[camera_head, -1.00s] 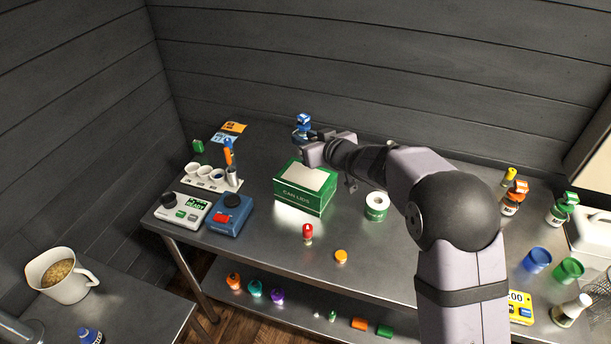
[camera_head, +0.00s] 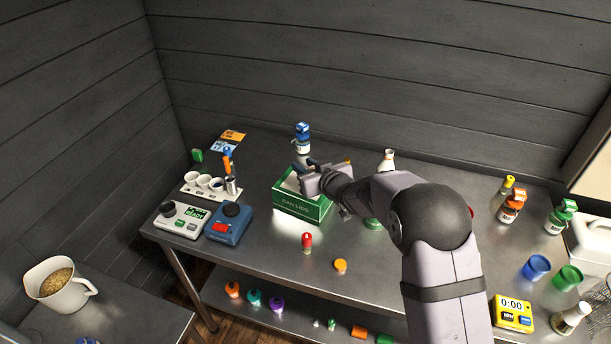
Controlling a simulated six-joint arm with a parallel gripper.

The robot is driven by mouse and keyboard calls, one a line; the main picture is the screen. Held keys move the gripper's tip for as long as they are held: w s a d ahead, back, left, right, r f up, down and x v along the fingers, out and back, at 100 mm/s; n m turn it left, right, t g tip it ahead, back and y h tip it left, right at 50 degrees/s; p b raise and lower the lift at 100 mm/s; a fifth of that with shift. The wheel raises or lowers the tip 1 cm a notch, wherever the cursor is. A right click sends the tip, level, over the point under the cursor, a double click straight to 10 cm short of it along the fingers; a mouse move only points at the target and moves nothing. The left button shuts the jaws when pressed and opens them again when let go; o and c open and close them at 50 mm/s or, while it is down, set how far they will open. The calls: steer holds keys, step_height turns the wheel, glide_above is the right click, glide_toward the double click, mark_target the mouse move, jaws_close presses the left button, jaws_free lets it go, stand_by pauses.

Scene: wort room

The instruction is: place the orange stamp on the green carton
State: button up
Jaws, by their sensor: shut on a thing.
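The green carton (camera_head: 288,203), marked CAN LIDS, stands on the steel bench with a pale panel on top. My gripper (camera_head: 304,180) is low over its top right part and hides some of that panel. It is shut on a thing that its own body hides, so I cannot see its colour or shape. I cannot tell whether that thing touches the carton. No orange stamp shows clearly.
A blue-capped bottle (camera_head: 302,138) stands close behind the gripper. A blue device (camera_head: 229,222) stands left of the carton.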

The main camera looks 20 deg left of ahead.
steer(key=shift+f+p, duration=0.45)
steer(key=shift+f, duration=1.45)
steer(key=shift+f, duration=0.2)
steer(key=o, duration=1.1)
steer(key=shift+c, duration=0.2)
steer(key=shift+r, duration=0.25)
steer(key=b+v, duration=0.3)
steer(key=v, duration=0.9)
